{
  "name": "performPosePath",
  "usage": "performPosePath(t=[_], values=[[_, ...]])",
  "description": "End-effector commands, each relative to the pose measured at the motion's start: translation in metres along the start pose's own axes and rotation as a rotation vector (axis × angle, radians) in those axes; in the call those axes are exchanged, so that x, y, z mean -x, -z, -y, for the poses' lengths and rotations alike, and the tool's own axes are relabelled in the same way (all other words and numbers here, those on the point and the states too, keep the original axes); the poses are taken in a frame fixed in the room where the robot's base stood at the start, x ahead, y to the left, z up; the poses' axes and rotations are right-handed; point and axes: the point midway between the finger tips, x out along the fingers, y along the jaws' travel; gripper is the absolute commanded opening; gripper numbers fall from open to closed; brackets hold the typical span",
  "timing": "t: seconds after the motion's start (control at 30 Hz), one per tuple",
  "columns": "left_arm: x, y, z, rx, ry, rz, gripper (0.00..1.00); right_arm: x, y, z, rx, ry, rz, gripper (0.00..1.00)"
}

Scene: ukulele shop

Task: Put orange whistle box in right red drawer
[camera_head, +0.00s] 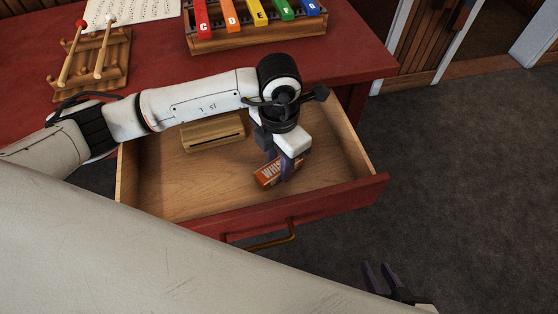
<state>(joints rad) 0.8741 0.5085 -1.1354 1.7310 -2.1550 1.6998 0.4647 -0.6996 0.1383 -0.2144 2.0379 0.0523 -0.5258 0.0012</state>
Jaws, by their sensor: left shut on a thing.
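The orange whistle box (266,175) is inside the open red drawer (345,200), toward its front right. Part of the box is hidden behind my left gripper (281,172). That gripper reaches down into the drawer from above and its fingers are shut on the box. I cannot tell whether the box touches the drawer's bottom. My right gripper (388,280) is at the bottom edge, in front of the drawer and over the floor, with its two fingers apart and nothing seen between them.
A wooden block with a slot (213,133) lies in the drawer's back. On the red tabletop (160,60) stand a coloured xylophone (262,35), a mallet rack (95,70) and sheet music (130,9). The drawer has a brass handle (272,240). Dark carpet (450,170) lies free at right.

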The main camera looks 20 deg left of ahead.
Motion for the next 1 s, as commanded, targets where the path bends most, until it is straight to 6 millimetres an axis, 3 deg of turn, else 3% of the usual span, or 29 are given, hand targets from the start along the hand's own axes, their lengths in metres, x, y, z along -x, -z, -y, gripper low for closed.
performPosePath(t=[0.07,0.1,0.2,0.57,1.0], values=[[-0.004,0.0,0.0,0.0,0.0,0.0,0.09,-0.002,-0.003,0.0,0.0,0.0,0.001,0.28],[-0.002,0.0,0.0,0.0,0.0,0.0,0.37,-0.001,-0.003,0.0,0.0,0.0,0.002,0.28],[-0.002,0.0,0.0,0.0,0.0,0.0,0.49,-0.001,-0.003,0.0,0.0,0.0,0.003,0.28],[0.004,0.0,0.0,0.0,0.0,0.001,0.49,0.002,0.001,0.0,0.0,-0.001,0.001,0.28],[0.09,-0.001,0.0,-0.001,-0.003,0.004,0.49,0.006,0.006,0.0,0.003,-0.003,-0.001,0.28]])
